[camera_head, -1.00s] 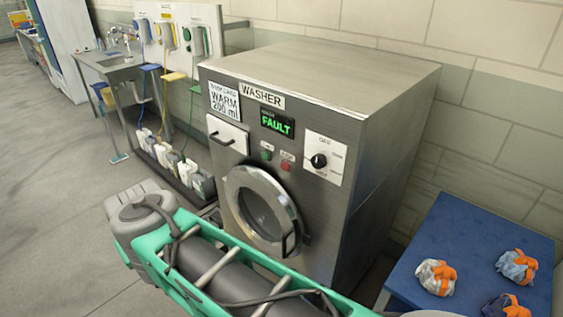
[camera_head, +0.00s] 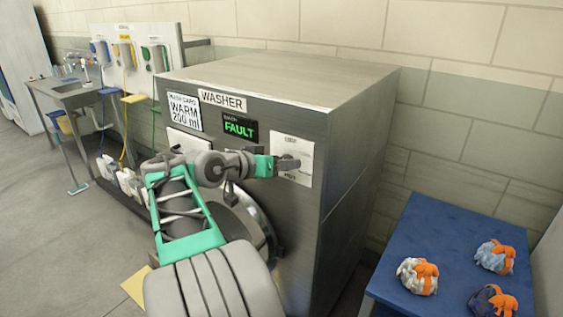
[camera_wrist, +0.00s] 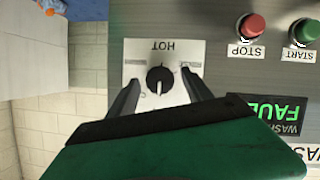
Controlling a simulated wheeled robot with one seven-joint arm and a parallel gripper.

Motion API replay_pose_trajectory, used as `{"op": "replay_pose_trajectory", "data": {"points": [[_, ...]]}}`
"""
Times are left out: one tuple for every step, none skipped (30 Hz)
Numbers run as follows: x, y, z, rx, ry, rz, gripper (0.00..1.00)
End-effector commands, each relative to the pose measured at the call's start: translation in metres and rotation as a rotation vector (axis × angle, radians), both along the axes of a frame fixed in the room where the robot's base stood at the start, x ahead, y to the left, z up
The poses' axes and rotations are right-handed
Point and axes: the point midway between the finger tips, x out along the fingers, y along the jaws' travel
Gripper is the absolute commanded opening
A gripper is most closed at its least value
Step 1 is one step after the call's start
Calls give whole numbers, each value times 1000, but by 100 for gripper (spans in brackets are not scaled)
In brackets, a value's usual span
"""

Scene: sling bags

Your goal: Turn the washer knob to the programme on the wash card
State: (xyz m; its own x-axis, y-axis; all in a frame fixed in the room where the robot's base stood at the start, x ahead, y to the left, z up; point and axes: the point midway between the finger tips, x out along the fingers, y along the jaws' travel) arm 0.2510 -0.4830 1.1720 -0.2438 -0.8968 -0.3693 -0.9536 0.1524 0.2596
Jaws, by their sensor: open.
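The washer (camera_head: 345,130) stands against the wall, and its wash card (camera_head: 184,112) reads WARM 200 ml. The black washer knob (camera_wrist: 158,74) is on a white dial plate (camera_wrist: 188,50). In the wrist view, which is upside down, its white pointer faces away from the HOT label (camera_wrist: 163,46). The other dial labels are covered or too small to read. My gripper (camera_wrist: 160,80) is open, with one finger on each side of the knob in the picture. I cannot tell whether the fingers touch it. In the head view my gripper (camera_head: 282,165) is at the dial plate and largely hides the knob.
The green display (camera_head: 239,127) reads FAULT. A red STOP button (camera_wrist: 252,26) and a green START button (camera_wrist: 304,31) are near the dial. My arm hides much of the round door.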

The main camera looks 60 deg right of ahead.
Motion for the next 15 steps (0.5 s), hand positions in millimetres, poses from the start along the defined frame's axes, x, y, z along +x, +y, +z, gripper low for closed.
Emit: {"op": "replay_pose_trajectory", "data": {"points": [[-1, -2, -1, 1, 0, -1, 59], [-1, -2, -1, 1, 0, 0, 59], [-1, -2, -1, 1, -1, -1, 59], [-1, -2, -1, 0, 0, 0, 59], [-1, -2, -1, 0, -1, 0, 59], [0, -2, -1, 0, -1, 1, 59], [0, -2, -1, 0, -1, 1, 59], [0, -2, -1, 0, -1, 1, 57], [0, -2, -1, 0, -1, 1, 54], [0, -2, -1, 0, -1, 1, 51], [0, -2, -1, 0, -1, 1, 49], [0, -2, -1, 0, -1, 1, 46], [0, -2, -1, 0, -1, 1, 43], [0, -2, -1, 0, -1, 1, 41], [0, -2, -1, 0, -1, 1, 37]]}}
